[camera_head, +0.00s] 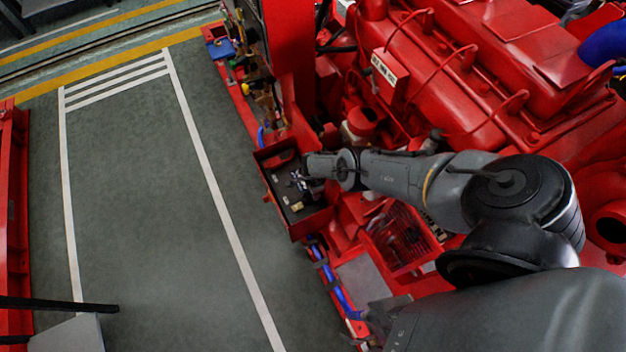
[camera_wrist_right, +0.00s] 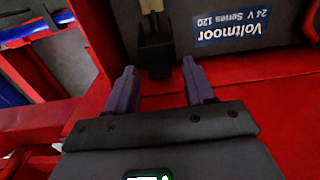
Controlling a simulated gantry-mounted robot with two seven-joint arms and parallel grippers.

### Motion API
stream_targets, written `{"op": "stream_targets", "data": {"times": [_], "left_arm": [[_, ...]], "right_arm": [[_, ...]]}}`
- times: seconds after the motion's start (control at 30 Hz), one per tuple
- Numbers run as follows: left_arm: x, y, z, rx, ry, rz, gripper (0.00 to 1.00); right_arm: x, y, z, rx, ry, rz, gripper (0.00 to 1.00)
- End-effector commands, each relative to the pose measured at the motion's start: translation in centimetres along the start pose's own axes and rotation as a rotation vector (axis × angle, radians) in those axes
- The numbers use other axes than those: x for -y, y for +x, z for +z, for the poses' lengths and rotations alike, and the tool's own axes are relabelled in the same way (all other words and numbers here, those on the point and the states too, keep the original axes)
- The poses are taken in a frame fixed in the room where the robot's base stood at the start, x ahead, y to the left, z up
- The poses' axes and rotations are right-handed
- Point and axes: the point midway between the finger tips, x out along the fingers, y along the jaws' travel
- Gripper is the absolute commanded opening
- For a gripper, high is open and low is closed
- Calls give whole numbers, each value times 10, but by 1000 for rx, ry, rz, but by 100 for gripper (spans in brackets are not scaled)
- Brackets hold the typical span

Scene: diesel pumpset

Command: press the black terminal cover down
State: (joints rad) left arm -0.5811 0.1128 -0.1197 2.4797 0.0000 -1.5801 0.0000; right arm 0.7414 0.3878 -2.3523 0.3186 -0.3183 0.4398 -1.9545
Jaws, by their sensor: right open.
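The black terminal cover (camera_wrist_right: 153,52) shows in the right wrist view on the battery, just beyond the gap between my right fingertips. A pale metal terminal (camera_wrist_right: 151,5) shows at its far end. I cannot tell how far the cover is raised. My right gripper (camera_wrist_right: 159,70) is open, its two fingers apart with nothing between them. The dark battery (camera_wrist_right: 270,55) carries a blue "Voltmoor 24 V Series 120" label, upside down in this view. In the head view my right gripper (camera_head: 302,180) is over the red battery box; the cover is too small to make out. My left gripper is not in view.
The red battery box (camera_head: 266,182) has raised walls around the battery. Clear grey floor (camera_head: 150,210) is on the left.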

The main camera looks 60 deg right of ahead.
Motion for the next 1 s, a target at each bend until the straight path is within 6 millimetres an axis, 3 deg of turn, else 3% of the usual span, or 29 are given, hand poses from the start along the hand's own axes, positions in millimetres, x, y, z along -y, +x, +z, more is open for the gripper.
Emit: {"op": "stream_targets", "data": {"times": [0.07, 0.43, 1.0], "left_arm": [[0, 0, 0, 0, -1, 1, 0], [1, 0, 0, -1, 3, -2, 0], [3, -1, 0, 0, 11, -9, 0]], "right_arm": [[0, 0, 0, 0, 0, 0, 53], [0, 0, 0, 0, 0, 0, 0], [0, -3, 6, 4, 0, 1, 0]]}}
